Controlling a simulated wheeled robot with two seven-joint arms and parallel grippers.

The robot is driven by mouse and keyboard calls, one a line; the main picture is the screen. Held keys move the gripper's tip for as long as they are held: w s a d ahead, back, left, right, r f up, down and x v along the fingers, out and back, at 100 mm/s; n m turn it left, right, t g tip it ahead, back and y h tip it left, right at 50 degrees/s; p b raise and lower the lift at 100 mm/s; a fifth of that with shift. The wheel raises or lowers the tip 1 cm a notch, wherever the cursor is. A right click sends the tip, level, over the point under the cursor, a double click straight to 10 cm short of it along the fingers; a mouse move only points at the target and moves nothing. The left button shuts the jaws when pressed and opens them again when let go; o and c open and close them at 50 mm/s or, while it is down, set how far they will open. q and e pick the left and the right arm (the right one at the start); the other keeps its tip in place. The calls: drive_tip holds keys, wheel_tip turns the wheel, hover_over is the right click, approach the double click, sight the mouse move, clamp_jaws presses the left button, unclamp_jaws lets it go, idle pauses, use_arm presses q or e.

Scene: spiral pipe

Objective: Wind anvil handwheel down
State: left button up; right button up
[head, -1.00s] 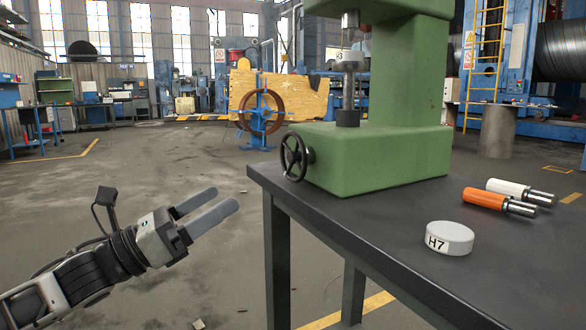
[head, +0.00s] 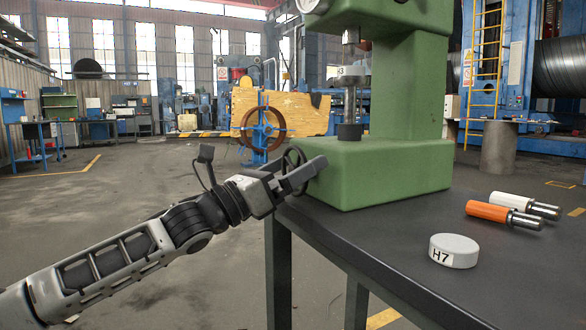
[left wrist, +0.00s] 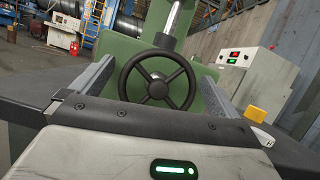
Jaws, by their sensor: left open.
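The black anvil handwheel (left wrist: 157,79) is on the side of the green press (head: 375,170). In the head view the gripper hides part of the wheel. A disc marked H3 (head: 350,74) sits on the anvil stem (head: 350,105), below the press's upper part, with a gap between. My right gripper is not in view.
A white disc marked H7 (head: 454,251), an orange-handled plug (head: 500,213) and a white-handled plug (head: 523,204) lie on the dark table (head: 400,235), right of the press. The table edge is under my left gripper. The floor to the left is clear.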

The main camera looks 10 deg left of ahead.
use_arm(q)
drive_tip(key=shift+w+d+r, duration=0.1)
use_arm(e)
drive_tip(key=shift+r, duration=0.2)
use_arm(q)
drive_tip(key=c, duration=1)
drive_tip(key=shift+o, duration=0.2)
drive_tip(key=shift+n, duration=0.4)
drive_tip(key=n+t+p, duration=0.1)
drive_tip(key=n+y+p, duration=0.1)
drive_tip(key=n, duration=0.1)
drive_tip(key=shift+r+n+t+y+p, duration=0.1)
drive_tip(key=shift+n+t+y+p, duration=0.2)
drive_tip(key=shift+t+p, duration=0.1)
drive_tip(key=shift+w+n+p, duration=0.1)
drive_tip(key=shift+n+p, duration=0.3)
drive_tip(key=shift+n, duration=0.2)
drive_tip(key=n+t+y+p, duration=0.1)
drive_tip(key=n+y+p, duration=0.1)
drive_tip(key=n+p, duration=0.1)
drive_tip(key=shift+n, duration=0.3)
drive_tip(key=shift+w+f+n+p, duration=0.1)
drive_tip(key=shift+f+n+p, duration=0.15)
drive_tip(key=shift+n+p, duration=0.2)
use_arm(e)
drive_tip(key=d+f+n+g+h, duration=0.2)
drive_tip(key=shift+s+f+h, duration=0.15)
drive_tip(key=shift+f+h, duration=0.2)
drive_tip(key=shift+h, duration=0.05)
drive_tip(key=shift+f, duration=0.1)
